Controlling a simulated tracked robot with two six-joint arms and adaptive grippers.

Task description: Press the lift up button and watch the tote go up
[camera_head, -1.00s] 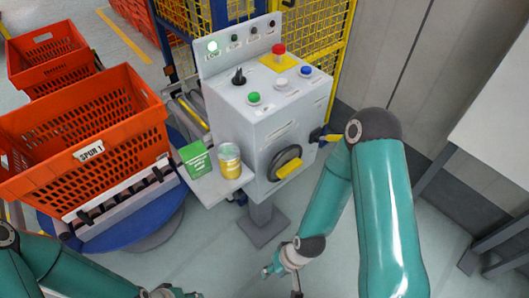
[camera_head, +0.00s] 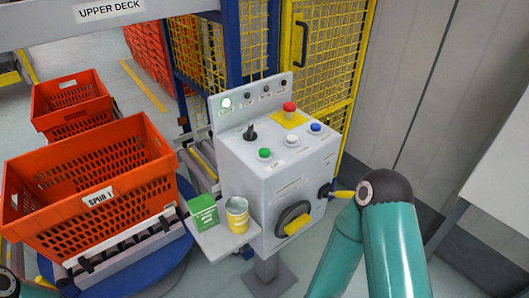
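A grey control box (camera_head: 262,187) stands in the middle on a post. Its sloped top has a green button (camera_head: 265,153), a white button (camera_head: 292,139), a blue button (camera_head: 316,127), a red mushroom button (camera_head: 289,107) on a yellow plate and a black selector (camera_head: 250,132). The labels are too small to read, so I cannot tell which button is lift up. A lamp (camera_head: 226,103) glows on the back panel. An orange tote (camera_head: 97,197) marked "SPUR 1" sits on a roller stand at the left. Both grippers are out of view.
A side shelf (camera_head: 215,246) holds a green carton (camera_head: 203,210) and a yellow can (camera_head: 237,214). A yellow lever (camera_head: 342,194) sticks out at the box's right. Yellow mesh fencing (camera_head: 323,62) stands behind. A beam (camera_head: 95,12) reads "UPPER DECK". More orange totes (camera_head: 72,104) stand back left.

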